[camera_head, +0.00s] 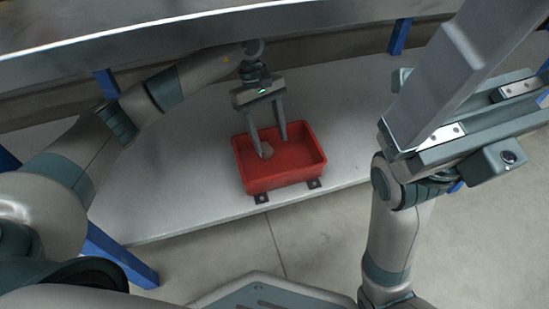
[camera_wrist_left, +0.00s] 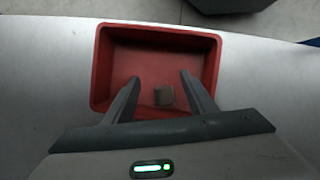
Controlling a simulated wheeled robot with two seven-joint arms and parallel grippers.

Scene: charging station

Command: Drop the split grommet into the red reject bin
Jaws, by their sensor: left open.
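The red reject bin (camera_head: 310,172) sits on the pale lower shelf; it also shows in the left wrist view (camera_wrist_left: 101,75). My left gripper (camera_head: 273,147) points down into the bin with its fingers apart. The small grey-brown split grommet (camera_wrist_left: 164,95) shows inside the bin's outline, between the two fingers with a gap on each side. In the head view the grommet (camera_head: 266,150) appears beside the left finger's tip. I cannot tell whether it touches the bin floor. My right gripper (camera_head: 463,85) is large and close to the camera at the right; only part of it shows.
A grey upper worktop (camera_head: 180,28) runs over the shelf, above my left arm. Blue posts (camera_head: 399,37) stand between them. Two dark brackets (camera_head: 261,198) lie at the bin's front edge. The pale shelf (camera_head: 190,200) is clear left of the bin.

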